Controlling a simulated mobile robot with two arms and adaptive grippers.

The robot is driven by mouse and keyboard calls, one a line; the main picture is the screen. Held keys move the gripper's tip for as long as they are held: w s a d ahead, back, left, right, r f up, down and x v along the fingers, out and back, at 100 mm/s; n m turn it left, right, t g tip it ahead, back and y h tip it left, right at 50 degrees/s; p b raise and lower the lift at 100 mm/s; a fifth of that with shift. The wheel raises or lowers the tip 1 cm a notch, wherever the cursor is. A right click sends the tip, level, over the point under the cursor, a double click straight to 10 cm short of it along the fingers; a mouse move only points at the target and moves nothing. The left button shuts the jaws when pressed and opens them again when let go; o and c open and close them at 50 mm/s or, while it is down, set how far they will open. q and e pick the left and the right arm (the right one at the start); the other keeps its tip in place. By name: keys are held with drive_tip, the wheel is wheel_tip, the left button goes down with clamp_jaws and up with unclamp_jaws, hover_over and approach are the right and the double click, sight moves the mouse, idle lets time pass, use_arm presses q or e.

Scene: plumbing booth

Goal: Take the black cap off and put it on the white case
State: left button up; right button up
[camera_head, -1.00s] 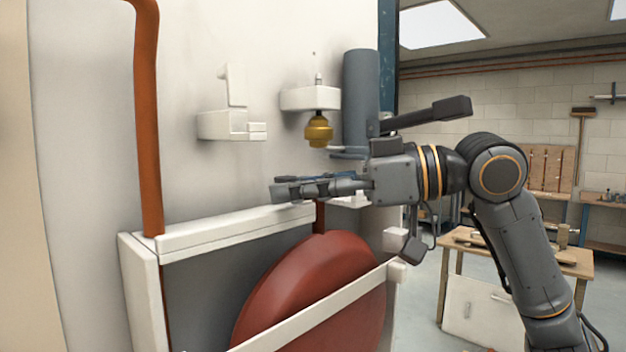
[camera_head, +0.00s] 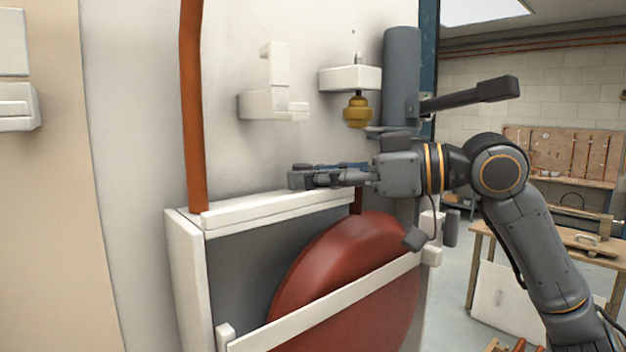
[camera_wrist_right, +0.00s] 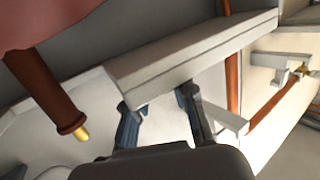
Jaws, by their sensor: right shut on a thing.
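The white case (camera_head: 275,213) stands against the wall, open at the front, with a flat white top. It also shows in the right wrist view (camera_wrist_right: 190,58). My right gripper (camera_head: 300,178) is just above this top, level, its fingers pointing left. In the right wrist view its two fingers (camera_wrist_right: 157,112) stand apart. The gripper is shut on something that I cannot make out. Its dark tips blend with anything held, and I cannot pick out the black cap for sure in either view. My left gripper is not in view.
A red round tank (camera_head: 345,265) fills the case behind a slanting white bar. A copper pipe (camera_head: 192,110) rises at the case's left end. A white bracket (camera_head: 270,100), a brass fitting (camera_head: 357,108) and a grey cylinder (camera_head: 402,75) are on the wall above.

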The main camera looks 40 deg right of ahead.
drive_tip(key=shift+a+f+g, duration=0.15)
drive_tip(key=shift+f, duration=0.35)
drive_tip(key=shift+a+f+g, duration=0.15)
drive_tip(key=shift+f, duration=0.3)
drive_tip(key=o, duration=0.8)
drive_tip(key=shift+w+d+f, duration=0.1)
drive_tip(key=shift+w+d, duration=0.05)
drive_tip(key=shift+s+d+r+p, duration=0.1)
drive_tip(key=shift+s+r+p, duration=0.05)
drive_tip(key=shift+r+p, duration=0.45)
drive_tip(key=shift+s+d+r+p, duration=0.1)
drive_tip(key=shift+r+p, duration=0.25)
drive_tip(key=shift+r, duration=0.35)
drive_tip(key=shift+s+a+r+p, duration=0.1)
drive_tip(key=shift+s+r+p, duration=0.2)
drive_tip(key=shift+s+r, duration=0.25)
drive_tip(key=shift+s+a+r+p, duration=0.1)
drive_tip(key=shift+s+r+p, duration=0.2)
drive_tip(key=shift+r, duration=0.3)
drive_tip(key=shift+w+d+r+p, duration=0.1)
drive_tip(key=shift+d+r+p, duration=0.2)
drive_tip(key=shift+r+p, duration=0.5)
drive_tip(key=shift+s+a+r, duration=0.1)
drive_tip(key=shift+s+r, duration=0.15)
